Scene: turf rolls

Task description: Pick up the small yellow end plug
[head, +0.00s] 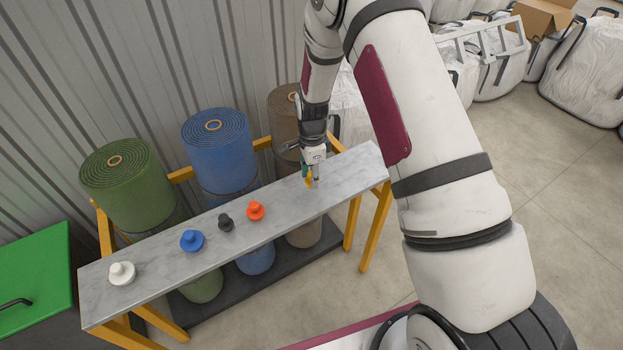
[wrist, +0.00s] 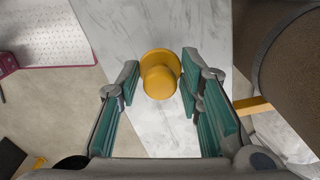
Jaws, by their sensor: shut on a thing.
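The yellow end plug (head: 309,181) is at the right part of the grey marble-look shelf (head: 345,170). In the wrist view the plug (wrist: 160,75) shows a round knob on a wider disc, between the green-padded fingers. My gripper (head: 311,178) points down from above and is shut on the plug; in the wrist view the gripper (wrist: 159,88) has a finger on each side of the knob. I cannot tell whether the plug still touches the shelf. The fingers partly hide it in the head view.
Orange (head: 256,210), black (head: 226,222), blue (head: 192,240) and white (head: 122,272) plugs stand along the shelf to the left. Green (head: 128,185), blue (head: 218,150) and brown (head: 285,112) turf rolls stand behind. A green lid (head: 35,270) is at left.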

